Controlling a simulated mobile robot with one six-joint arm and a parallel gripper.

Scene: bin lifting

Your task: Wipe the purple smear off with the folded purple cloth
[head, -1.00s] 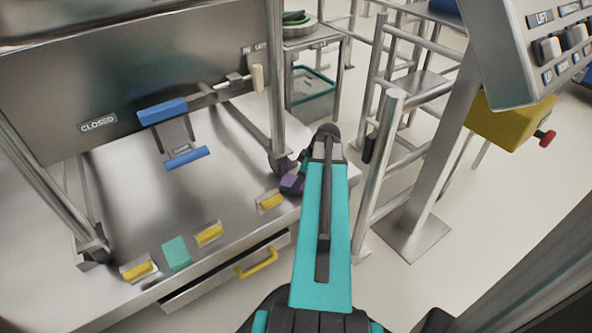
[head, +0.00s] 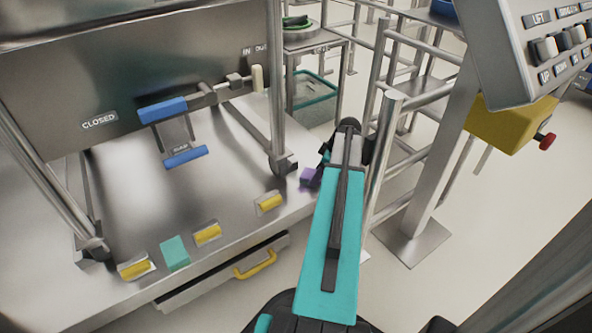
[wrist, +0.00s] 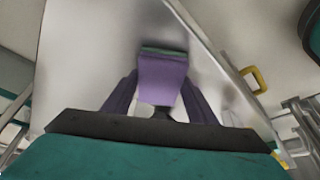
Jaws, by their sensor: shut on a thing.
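My gripper (head: 320,168) is at the right edge of the steel worktop (head: 236,187) in the head view, partly hidden by my teal arm link. It is shut on the folded purple cloth (head: 310,177), which shows as a small purple block at the worktop's edge. In the wrist view the cloth (wrist: 162,80) sits between the two fingers, with a dark green strip along its far edge. I cannot tell whether the cloth touches the steel. I cannot clearly make out the purple smear in either view.
Below is a drawer with a yellow handle (head: 256,264). A steel frame post (head: 277,85) stands close to my gripper. A railing post (head: 384,150) stands to the right.

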